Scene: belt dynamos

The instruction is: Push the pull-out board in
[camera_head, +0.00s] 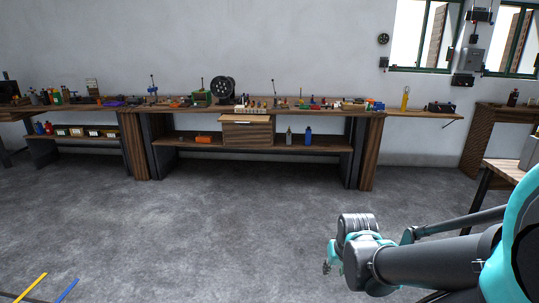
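A pale, thin board (246,117) shows at the front edge of the middle workbench (180,108), just above a wooden drawer front (247,132). It seems to stick out a little from the bench; I cannot tell how far, nor be sure it is the pull-out board. My gripper (327,268) is at the lower right, at the end of my teal and grey arm, far in front of the bench and apart from it. Its fingers are too small and turned away to tell whether they are open or shut.
Tools and a black wheel (223,89) crowd the bench top. The grey floor (210,225) before the bench is clear. Another table (506,170) stands at right.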

